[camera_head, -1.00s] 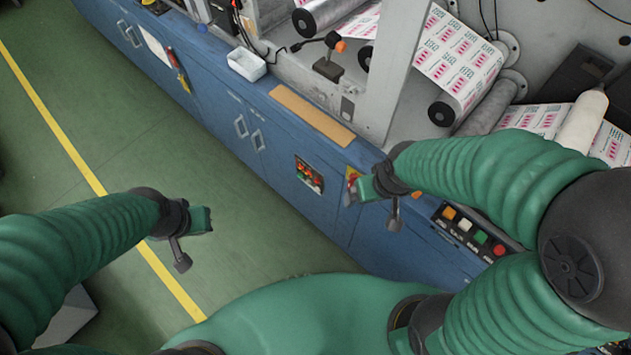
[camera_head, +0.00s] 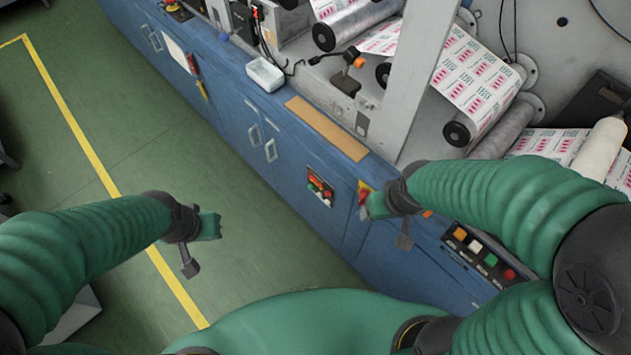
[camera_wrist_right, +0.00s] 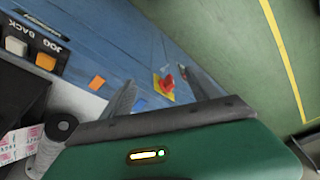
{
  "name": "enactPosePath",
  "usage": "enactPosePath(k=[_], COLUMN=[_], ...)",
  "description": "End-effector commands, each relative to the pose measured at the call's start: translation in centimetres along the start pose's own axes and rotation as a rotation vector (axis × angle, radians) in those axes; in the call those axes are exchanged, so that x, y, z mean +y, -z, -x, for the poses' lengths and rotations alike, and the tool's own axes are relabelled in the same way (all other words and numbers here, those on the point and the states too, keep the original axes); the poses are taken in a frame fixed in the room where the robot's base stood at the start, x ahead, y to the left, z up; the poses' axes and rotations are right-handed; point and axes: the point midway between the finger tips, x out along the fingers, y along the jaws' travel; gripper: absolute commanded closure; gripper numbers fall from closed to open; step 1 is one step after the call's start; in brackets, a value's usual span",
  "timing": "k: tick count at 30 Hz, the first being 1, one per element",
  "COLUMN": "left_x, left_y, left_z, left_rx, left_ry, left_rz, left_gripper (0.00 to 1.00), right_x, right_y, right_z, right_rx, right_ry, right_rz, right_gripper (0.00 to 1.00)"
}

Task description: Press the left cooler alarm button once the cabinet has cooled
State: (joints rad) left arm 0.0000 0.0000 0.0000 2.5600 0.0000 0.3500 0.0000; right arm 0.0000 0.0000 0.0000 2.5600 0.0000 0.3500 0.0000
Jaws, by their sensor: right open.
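A small panel of red, orange and green lights or buttons (camera_head: 320,187) sits on the front of the blue cabinet (camera_head: 225,100). To its right, a red knob on a yellow plate (camera_wrist_right: 166,86) shows between my right fingers in the right wrist view, with a gap before it. My right gripper (camera_head: 385,222) is open and empty near the cabinet's top edge; its fingers show in the wrist view (camera_wrist_right: 163,98). My left gripper (camera_head: 198,250) hangs over the floor, away from the cabinet; its jaw opening is unclear. No label tells which control is the left cooler alarm button.
A row of orange, white, green and red buttons (camera_head: 483,252) lies on the cabinet's right part, below my right arm. Printed rolls (camera_head: 475,85) and a white tray (camera_head: 265,74) are on the machine.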

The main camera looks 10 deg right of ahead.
Motion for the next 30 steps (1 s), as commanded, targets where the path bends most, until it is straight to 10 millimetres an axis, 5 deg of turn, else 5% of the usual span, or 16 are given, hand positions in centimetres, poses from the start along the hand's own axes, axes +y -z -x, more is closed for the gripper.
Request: enactPosePath(k=[15,30], left_x=[0.0,0.0], left_y=[0.0,0.0], left_z=[0.0,0.0], left_rx=[0.0,0.0], left_ry=[0.0,0.0], left_rz=[0.0,0.0], left_gripper=[1.0,1.0], right_x=[0.0,0.0], right_y=[0.0,0.0], right_z=[0.0,0.0], right_rx=[0.0,0.0], right_ry=[0.0,0.0], right_rz=[0.0,0.0], right_gripper=[0.99,1.0])
